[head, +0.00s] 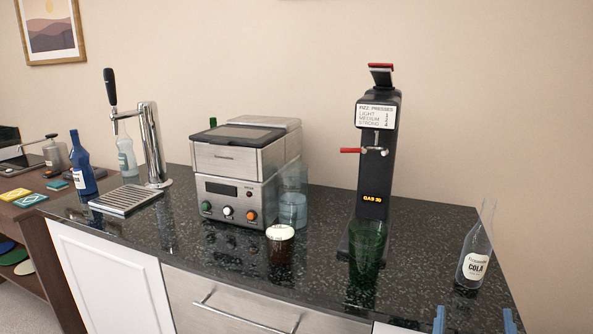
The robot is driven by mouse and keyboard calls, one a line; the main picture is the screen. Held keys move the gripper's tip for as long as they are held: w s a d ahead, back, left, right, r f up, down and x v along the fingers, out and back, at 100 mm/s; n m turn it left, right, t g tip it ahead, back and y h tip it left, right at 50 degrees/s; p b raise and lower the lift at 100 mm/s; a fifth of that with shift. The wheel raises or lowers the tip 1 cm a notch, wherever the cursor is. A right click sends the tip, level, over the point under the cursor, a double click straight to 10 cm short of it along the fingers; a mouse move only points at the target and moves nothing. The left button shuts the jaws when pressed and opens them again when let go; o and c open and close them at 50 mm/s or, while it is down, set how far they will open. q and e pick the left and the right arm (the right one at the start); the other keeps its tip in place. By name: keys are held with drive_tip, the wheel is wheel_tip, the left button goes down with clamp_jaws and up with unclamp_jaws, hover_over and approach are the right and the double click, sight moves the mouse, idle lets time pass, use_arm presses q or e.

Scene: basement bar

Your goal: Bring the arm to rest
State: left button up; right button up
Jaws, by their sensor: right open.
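My right gripper (474,320) shows only as two blue fingertips at the bottom right edge of the head view. The fingertips are wide apart with nothing between them. They appear just in front of a clear bottle (475,268) with a cola label, which stands upright on the dark counter and is apart from them. The rest of the right arm is outside the picture. My left gripper is not in view.
A black fizz machine (375,185) stands on the counter (420,270), with a green glass vessel (367,265) at its base. A foam-topped dark drink (280,255), a steel appliance (240,160) and a beer tap (155,150) stand left. Counter between machine and cola bottle is clear.

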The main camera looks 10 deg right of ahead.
drive_tip(key=w+a+f+n+t+y+p, duration=0.1)
drive_tip(key=a+f+n+t+y+p, duration=0.15)
drive_tip(key=a+n+y, duration=0.75)
drive_tip(key=a+f+n+t+y+p, duration=0.1)
drive_tip(key=a+f+n+y, duration=0.25)
drive_tip(key=n, duration=1.25)
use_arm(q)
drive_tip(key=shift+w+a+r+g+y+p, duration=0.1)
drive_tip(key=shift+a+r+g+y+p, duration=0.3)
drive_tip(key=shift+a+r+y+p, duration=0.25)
use_arm(e)
drive_tip(key=s+a+f+n+g, duration=0.1)
drive_tip(key=s+f+n+g, duration=0.3)
drive_tip(key=f+n, duration=0.4)
drive_tip(key=s+a+f+n+g, duration=0.2)
drive_tip(key=f+n+g, duration=0.3)
drive_tip(key=f+n, duration=0.3)
drive_tip(key=shift+s+a+f+y, duration=0.3)
drive_tip(key=shift+s+y, duration=0.15)
drive_tip(key=shift+s, duration=0.45)
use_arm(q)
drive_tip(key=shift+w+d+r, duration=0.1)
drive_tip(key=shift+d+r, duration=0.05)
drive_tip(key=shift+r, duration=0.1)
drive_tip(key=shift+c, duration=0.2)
